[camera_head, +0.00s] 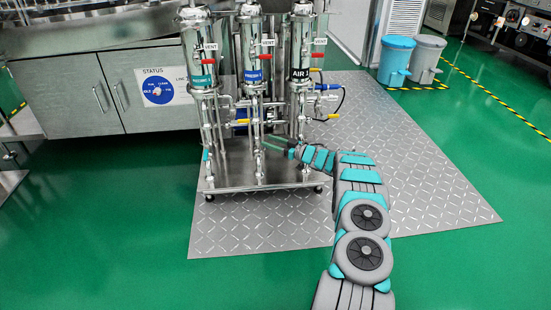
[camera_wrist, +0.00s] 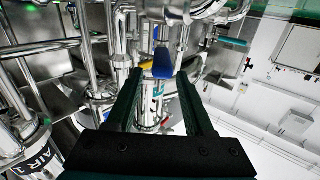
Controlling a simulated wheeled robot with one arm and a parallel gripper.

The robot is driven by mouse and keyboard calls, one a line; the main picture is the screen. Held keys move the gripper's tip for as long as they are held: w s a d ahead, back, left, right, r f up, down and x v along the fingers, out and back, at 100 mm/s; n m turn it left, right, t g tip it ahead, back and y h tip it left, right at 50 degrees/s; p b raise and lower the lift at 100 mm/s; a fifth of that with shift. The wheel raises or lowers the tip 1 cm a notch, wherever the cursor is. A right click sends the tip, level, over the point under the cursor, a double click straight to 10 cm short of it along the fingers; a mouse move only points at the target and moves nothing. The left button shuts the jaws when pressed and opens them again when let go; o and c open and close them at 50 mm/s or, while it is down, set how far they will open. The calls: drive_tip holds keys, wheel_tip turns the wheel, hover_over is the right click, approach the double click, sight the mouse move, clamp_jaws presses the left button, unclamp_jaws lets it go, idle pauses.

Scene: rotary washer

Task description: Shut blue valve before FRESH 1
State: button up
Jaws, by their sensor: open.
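Three steel filter columns stand on a wheeled stand in the head view: one with a teal label (camera_head: 202,81), one with a blue label (camera_head: 253,76), and one with a black AIR label (camera_head: 301,75). The teal and blue label texts are too small to read surely. In the wrist view, a blue valve handle (camera_wrist: 163,62) shows between my open fingertips, beside a yellow handle (camera_wrist: 146,66). My gripper (camera_wrist: 160,75) is open; I cannot tell whether it touches the blue handle. In the head view, my gripper (camera_head: 270,140) reaches in among the stand's lower pipes, partly hidden.
Steel pipes (camera_wrist: 85,45) crowd the left of the wrist view, close to my gripper. Another blue handle (camera_head: 328,87) sits at the stand's right side. A cabinet (camera_head: 90,95) is at left, bins (camera_head: 396,60) at back right. The diamond-plate mat (camera_head: 430,190) is clear at right.

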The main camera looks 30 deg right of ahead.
drive_tip(key=shift+s+r, duration=0.3)
drive_tip(key=shift+r, duration=0.35)
drive_tip(key=s+a, duration=0.2)
drive_tip(key=s, duration=0.5)
drive_tip(key=s+a+r+p, duration=0.1)
drive_tip(key=s+a, duration=0.2)
drive_tip(key=s, duration=0.4)
drive_tip(key=shift+s+a, duration=0.25)
drive_tip(key=shift+a, duration=0.05)
drive_tip(key=shift+c, duration=0.3)
